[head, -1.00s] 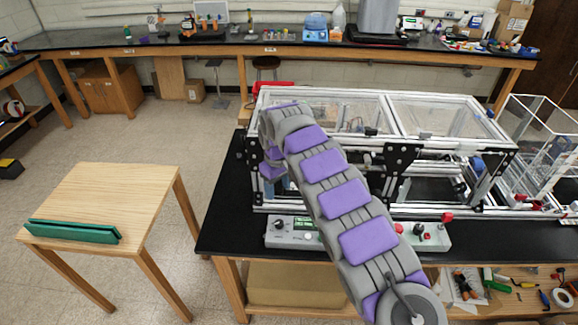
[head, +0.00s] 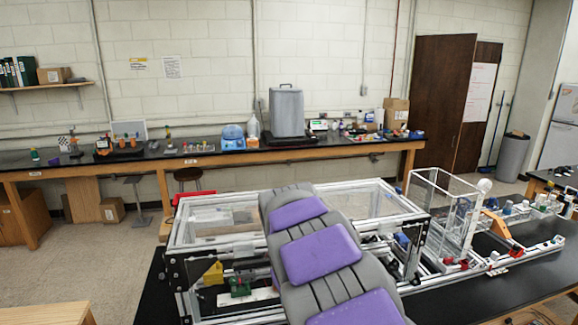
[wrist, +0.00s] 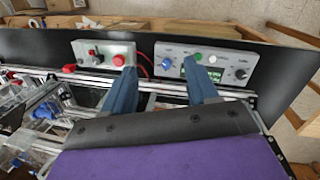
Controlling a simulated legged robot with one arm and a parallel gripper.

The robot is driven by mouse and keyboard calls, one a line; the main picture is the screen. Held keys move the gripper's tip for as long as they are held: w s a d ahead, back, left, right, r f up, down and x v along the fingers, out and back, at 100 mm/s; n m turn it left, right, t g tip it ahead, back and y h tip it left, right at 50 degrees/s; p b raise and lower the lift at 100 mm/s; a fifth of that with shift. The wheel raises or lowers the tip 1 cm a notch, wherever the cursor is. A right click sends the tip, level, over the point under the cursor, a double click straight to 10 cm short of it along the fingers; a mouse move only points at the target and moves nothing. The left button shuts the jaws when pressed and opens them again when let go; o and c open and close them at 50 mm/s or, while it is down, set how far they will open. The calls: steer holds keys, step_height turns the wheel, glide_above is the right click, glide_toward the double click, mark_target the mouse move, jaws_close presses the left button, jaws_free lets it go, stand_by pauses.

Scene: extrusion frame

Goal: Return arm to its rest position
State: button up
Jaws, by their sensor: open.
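My gripper (wrist: 158,67) shows in the wrist view as two blue fingers set wide apart, with nothing between them. Behind the fingertips are a grey control box with red buttons (wrist: 103,54) and a second box with a small screen and knobs (wrist: 204,73). I cannot tell the exact gap to them. In the head view my grey and purple arm reaches forward over the extrusion frame (head: 210,240). Its far end bends down out of sight, and the gripper is hidden there.
The frame stands on a black-topped bench (head: 480,278) close around my arm. A clear box (head: 440,205) stands to its right. A wooden table (head: 45,314) shows at the lower left. Open floor (head: 100,260) lies on the left. A long bench (head: 250,158) runs along the back wall.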

steer(key=s+d+m+b, duration=0.1)
steer(key=s+d+m, duration=0.1)
steer(key=s+d, duration=0.45)
steer(key=s+d+m+b, duration=0.2)
steer(key=s+d, duration=0.1)
steer(key=s, duration=0.7)
steer(key=s+d+f+y+b, duration=0.1)
steer(key=s+f, duration=0.2)
steer(key=s, duration=0.7)
steer(key=s+f+m+g+b, duration=0.1)
steer(key=s+f, duration=0.2)
steer(key=s, duration=0.6)
steer(key=shift+s+d+f+g+y, duration=0.3)
steer(key=shift+s+d+y, duration=0.05)
steer(key=shift+d+y, duration=0.05)
